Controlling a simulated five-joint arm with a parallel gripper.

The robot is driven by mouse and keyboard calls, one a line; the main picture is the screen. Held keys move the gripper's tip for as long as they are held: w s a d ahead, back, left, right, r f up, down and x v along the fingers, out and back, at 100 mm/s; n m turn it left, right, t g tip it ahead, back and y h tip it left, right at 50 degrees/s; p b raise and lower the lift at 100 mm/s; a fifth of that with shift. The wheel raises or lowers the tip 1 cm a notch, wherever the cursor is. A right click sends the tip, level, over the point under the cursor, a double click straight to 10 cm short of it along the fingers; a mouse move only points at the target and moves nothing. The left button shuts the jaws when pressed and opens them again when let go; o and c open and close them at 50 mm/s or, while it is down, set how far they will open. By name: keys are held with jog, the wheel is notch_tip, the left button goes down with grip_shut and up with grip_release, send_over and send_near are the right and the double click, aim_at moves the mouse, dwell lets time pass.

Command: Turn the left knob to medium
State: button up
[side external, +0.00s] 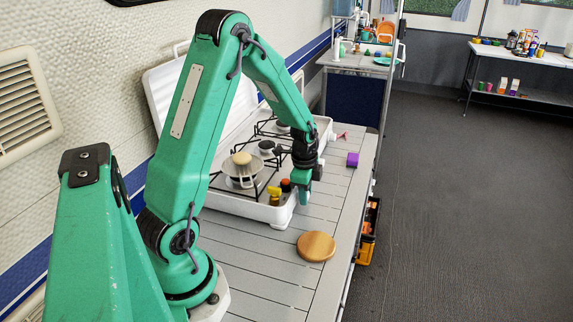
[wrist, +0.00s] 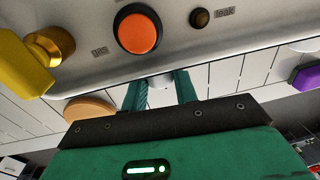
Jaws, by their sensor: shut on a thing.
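The white stove (side external: 236,207) stands on the slatted counter with its lid raised against the wall. My gripper (side external: 304,197) is at its front side, fingers down by the panel. In the wrist view my gripper's two green fingers (wrist: 160,90) are shut on the left knob (wrist: 157,80), a pale piece at the front edge of the panel. The fingers and palm hide most of it, so its pointer and setting cannot be read. The right knob (wrist: 304,45), also pale, sits further along the same front; it shows in the side view too (side external: 332,136).
An orange button (wrist: 138,30), a yellow-handled brass valve (wrist: 27,62) and a small dark button (wrist: 200,18) are close to my fingers. A round wooden board (side external: 316,246) and a purple block (side external: 352,160) lie on the counter. The counter's front strip is otherwise mostly clear.

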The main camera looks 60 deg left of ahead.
jog(key=shift+s+d, duration=0.1)
jog(key=shift+d, duration=0.05)
jog(key=shift+f+t+y, duration=0.1)
jog(key=shift+t+y, duration=0.3)
jog(key=shift+t, duration=0.4)
jog(key=shift+s, duration=0.1)
jog(key=o, duration=1.8)
jog(key=shift+r, duration=0.25)
jog(key=shift+w+v, duration=0.1)
jog(key=shift+v, duration=1.55)
jog(key=shift+w+v, duration=0.15)
jog(key=shift+v, duration=1.5)
jog(key=shift+w, duration=0.15)
